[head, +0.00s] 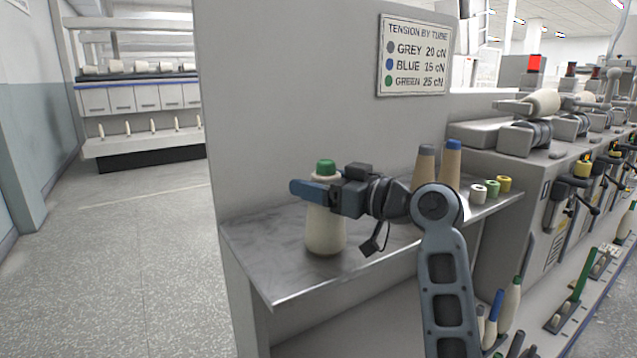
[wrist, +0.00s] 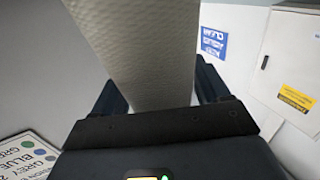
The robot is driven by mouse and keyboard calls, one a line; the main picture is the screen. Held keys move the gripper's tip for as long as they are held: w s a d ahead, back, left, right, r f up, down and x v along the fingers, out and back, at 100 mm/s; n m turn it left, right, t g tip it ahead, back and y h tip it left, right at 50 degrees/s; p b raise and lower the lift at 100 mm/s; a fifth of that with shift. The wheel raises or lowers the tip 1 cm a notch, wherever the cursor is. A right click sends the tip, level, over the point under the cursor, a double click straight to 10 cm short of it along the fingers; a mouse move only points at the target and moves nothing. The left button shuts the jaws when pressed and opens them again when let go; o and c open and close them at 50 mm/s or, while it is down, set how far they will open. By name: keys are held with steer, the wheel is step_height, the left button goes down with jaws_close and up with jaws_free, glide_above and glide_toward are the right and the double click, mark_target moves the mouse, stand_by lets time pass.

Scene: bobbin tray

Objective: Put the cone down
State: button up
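The cream yarn cone (head: 326,230) with a green top stands upright over the metal shelf (head: 275,278), near its left end. My gripper (head: 318,192) is level, reaches in from the right and is shut around the cone's upper part, below the green top. In the wrist view the cone's pale textured side (wrist: 150,50) fills the space between my two dark blue fingers (wrist: 160,92). The cone's base appears at or very near the shelf surface; I cannot tell whether it touches.
Two bare tan cones, one grey-tipped (head: 424,168) and one blue-tipped (head: 450,165), stand on the shelf behind my wrist. Small white, green and yellow spools (head: 491,188) sit to their right. A tension sign (head: 415,55) hangs on the wall above. The shelf's left end is bare.

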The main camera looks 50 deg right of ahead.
steer(key=shift+o, duration=1.2)
steer(key=shift+r, duration=0.15)
steer(key=s+d, duration=0.1)
steer(key=s, duration=1.1)
steer(key=shift+d, duration=0.1)
